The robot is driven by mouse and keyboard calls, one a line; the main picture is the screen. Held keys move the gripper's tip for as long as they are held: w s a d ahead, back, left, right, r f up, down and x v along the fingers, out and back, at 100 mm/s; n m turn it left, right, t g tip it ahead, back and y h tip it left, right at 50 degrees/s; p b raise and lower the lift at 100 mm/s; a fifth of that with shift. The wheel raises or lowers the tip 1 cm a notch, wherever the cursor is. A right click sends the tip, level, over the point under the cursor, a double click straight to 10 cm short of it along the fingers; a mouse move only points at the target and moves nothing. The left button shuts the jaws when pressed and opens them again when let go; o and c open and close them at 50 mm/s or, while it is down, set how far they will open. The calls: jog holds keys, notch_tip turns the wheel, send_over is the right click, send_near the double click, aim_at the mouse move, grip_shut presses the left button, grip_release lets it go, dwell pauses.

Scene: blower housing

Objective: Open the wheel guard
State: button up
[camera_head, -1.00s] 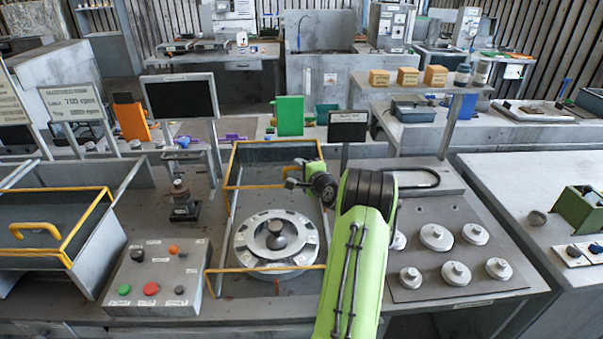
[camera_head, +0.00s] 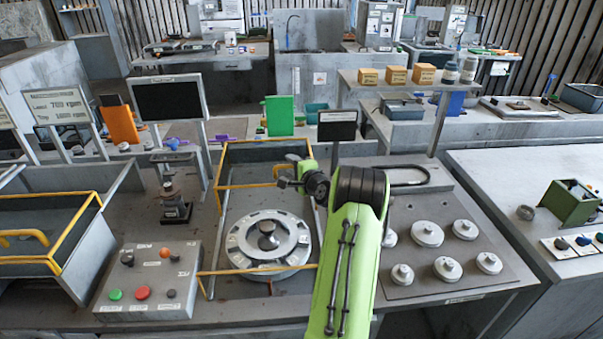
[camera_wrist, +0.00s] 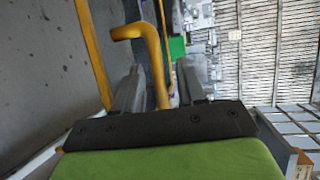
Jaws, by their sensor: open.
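The wheel guard (camera_head: 250,270) is a yellow-edged frame around a round grey wheel (camera_head: 268,262) with a dark hub, near the middle of the head view. Its front bar runs low across the wheel, and its taller back part stands behind. My gripper (camera_head: 287,172) is above the guard's right side, beyond the wheel. In the wrist view, my gripper (camera_wrist: 161,68) is open, with a bent yellow handle (camera_wrist: 128,32) between its fingers. I cannot tell whether the fingers touch it. My green arm hides part of the guard's right side in the head view.
A button box (camera_head: 150,280) sits to the left of the wheel. A yellow-edged bin (camera_head: 80,245) stands farther left. A panel with several round grey knobs (camera_head: 428,234) lies to the right of my arm. A small dark sign (camera_head: 337,126) stands behind my gripper.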

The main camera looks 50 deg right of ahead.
jog(key=b+v, duration=0.1)
jog(key=v, duration=1.3)
jog(key=shift+s, duration=0.3)
jog(key=shift+a+r, duration=0.1)
jog(key=shift+a, duration=0.05)
jog(key=w+a+r+n+g+y, duration=0.1)
jog(key=w+a+n+y, duration=0.3)
jog(key=a, duration=0.5)
jog(key=w+a+r+n+g+y, duration=0.1)
jog(key=w+a+r+n+g, duration=0.1)
jog(key=a+n, duration=0.5)
jog(key=w+a+r+n+g+y, duration=0.1)
jog(key=w+a+n+y, duration=0.15)
jog(key=a, duration=0.85)
jog(key=s+a+r+n+g, duration=0.1)
jog(key=s+a+n+g, duration=0.2)
jog(key=s+a+n, duration=0.65)
jog(key=s+a+n+g, duration=0.1)
jog(key=s+a, duration=0.4)
jog(key=s, duration=0.5)
jog(key=shift+s+g+p, duration=0.2)
jog(key=shift+g+p, duration=0.1)
jog(key=shift+g, duration=0.1)
